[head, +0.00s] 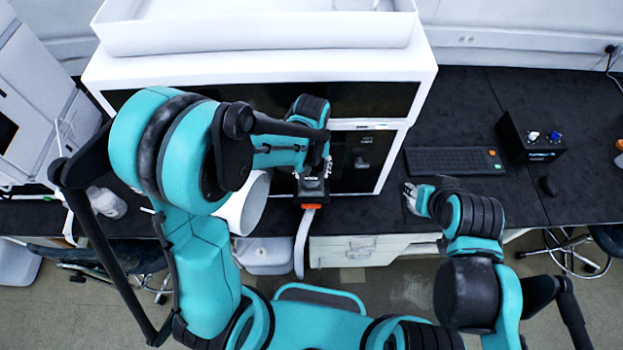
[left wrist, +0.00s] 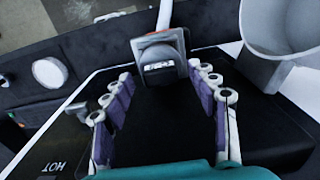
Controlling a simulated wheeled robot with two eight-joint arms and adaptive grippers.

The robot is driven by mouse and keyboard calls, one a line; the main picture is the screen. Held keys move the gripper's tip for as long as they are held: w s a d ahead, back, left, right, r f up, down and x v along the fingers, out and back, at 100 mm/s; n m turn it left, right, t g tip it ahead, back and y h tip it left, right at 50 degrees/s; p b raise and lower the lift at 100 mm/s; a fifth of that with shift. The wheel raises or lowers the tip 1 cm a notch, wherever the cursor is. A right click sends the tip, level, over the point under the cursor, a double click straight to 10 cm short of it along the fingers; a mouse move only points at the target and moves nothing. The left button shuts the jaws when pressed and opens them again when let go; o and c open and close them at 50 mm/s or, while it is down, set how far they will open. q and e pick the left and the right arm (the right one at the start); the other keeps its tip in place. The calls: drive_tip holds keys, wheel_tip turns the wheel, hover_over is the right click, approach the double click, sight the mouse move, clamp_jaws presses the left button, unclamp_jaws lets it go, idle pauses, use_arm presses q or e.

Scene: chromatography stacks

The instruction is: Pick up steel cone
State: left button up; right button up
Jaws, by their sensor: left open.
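No plainly conical steel object can be made out. A pale, open-topped, funnel-like vessel (head: 246,203) is beside my left arm and partly hidden by it; it also shows in the left wrist view (left wrist: 283,28), outside the fingers at upper right. I cannot tell if it is the steel cone. My left gripper (head: 314,170) is open, its fingers (left wrist: 160,83) spread over a dark surface. Just beyond the gap between the fingertips is a grey and black block (left wrist: 157,66) with an orange edge. My right gripper (head: 411,198) is over the bench; its opening is unclear.
A large white instrument (head: 260,68) stands behind the left gripper. A keyboard (head: 455,160) and a black box with knobs (head: 531,138) are on the dark bench to the right. A small bottle (head: 106,202) is at left. The bench (head: 465,88) has free room at right.

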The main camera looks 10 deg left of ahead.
use_arm(q)
drive_tip(key=shift+f, duration=0.65)
clamp_jaws()
drive_tip(key=shift+r, duration=0.15)
